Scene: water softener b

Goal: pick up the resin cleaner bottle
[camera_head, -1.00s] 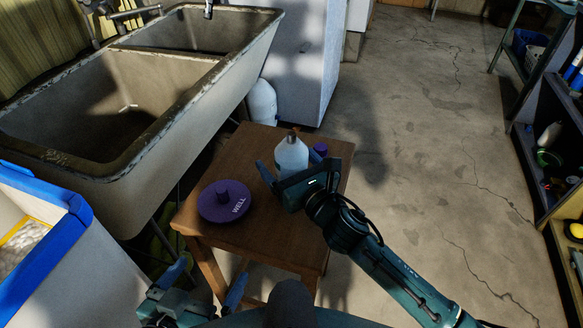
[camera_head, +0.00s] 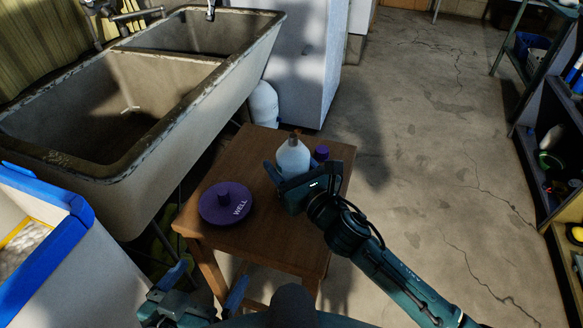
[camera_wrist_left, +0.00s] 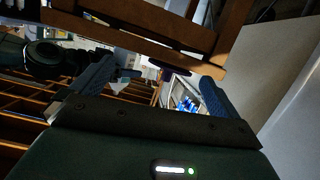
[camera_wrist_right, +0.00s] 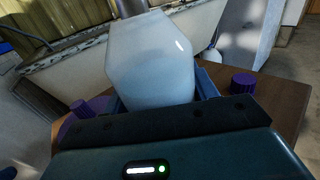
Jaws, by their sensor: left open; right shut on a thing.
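The resin cleaner bottle appears to be the white bottle (camera_head: 293,157) with a dark neck, upright at the stool's far side. My right gripper (camera_head: 284,176) is shut on it, with fingers at its sides. In the right wrist view the bottle (camera_wrist_right: 152,62) fills the space between the fingers, and its lower end is hidden by the gripper. I cannot tell whether it still touches the stool top. My left gripper (camera_head: 208,292) is open and empty, low in front of the stool; its fingers stand wide apart in the left wrist view (camera_wrist_left: 152,85).
A wooden stool (camera_head: 260,216) holds a round purple lid (camera_head: 221,208) marked WELL and a small purple cap (camera_head: 321,153) beside the bottle. A concrete double sink (camera_head: 150,130) stands at left. A white, blue-taped tank (camera_head: 70,270) is lower left. Floor at right is open.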

